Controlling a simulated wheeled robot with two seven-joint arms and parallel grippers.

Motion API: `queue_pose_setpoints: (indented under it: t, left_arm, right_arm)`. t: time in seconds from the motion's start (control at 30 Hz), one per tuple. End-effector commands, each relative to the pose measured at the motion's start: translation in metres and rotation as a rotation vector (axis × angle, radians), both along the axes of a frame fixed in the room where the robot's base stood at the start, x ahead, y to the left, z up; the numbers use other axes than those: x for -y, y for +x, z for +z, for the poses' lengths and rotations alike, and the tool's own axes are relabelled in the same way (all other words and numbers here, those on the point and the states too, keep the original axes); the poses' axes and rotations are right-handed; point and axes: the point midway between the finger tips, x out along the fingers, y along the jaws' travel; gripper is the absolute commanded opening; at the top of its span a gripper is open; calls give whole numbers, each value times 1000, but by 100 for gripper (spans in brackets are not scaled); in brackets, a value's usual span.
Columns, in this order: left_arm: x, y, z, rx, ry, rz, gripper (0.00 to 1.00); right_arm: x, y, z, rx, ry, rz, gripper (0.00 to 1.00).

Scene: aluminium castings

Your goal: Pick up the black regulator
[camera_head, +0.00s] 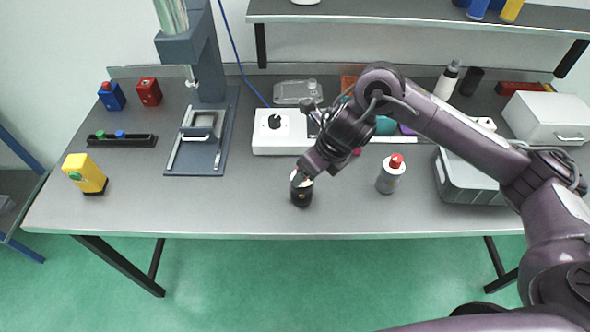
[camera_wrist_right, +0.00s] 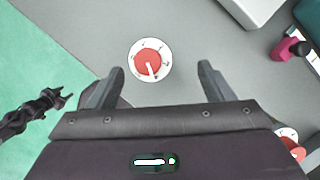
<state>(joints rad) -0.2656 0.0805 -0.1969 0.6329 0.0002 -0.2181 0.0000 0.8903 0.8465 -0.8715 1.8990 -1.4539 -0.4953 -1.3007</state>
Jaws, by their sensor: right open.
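The black regulator (camera_head: 301,193) stands upright near the front edge of the grey table. From above, in the right wrist view, its round white top with a red centre and white pointer (camera_wrist_right: 150,62) shows; its black body is hidden there. My right gripper (camera_head: 304,178) is just above and at the top of the regulator in the head view. In the right wrist view its two fingers (camera_wrist_right: 160,78) are apart, and the dial is just beyond the tips, a little left of centre. Whether they touch it is unclear. A dark jointed part, apparently my left gripper (camera_wrist_right: 45,103), shows over the floor.
A grey bottle with a red cap (camera_head: 391,177) stands to the right. A white box with a black knob (camera_head: 280,135) lies behind the regulator. A grey case (camera_head: 453,182) is farther right, a yellow device (camera_head: 85,174) far left.

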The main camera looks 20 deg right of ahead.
Motion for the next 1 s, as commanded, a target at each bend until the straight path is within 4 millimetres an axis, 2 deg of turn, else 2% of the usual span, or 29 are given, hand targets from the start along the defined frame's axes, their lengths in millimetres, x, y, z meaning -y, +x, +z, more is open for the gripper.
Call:
queue_pose_setpoints:
  t: [0.13,0.3,0.4,0.47,0.57,0.73,0.87,1.0]
  left_arm:
    - [-1,-16,-1,-22,2,0,47]
    - [-2,-56,4,-80,5,-2,47]
    - [-2,-65,12,-91,6,-4,47]
    - [-2,-62,14,-88,5,-4,47]
    - [-1,-47,15,-66,3,-5,47]
    - [1,-19,18,-24,-1,-4,47]
    - [1,-20,17,-27,-1,-4,47]
    - [0,-32,16,-43,1,-4,47]
  right_arm:
    - [-3,4,-14,-6,-1,3,75]
    - [-9,10,-29,-6,0,1,75]
    - [-15,14,-43,-8,-1,0,75]
    - [-18,18,-52,-5,-1,-1,75]
    - [-19,22,-64,-5,-1,-1,75]
    - [-20,24,-70,-1,-1,1,75]
    - [-20,24,-70,0,-2,1,75]
    - [-20,24,-69,0,-2,1,58]
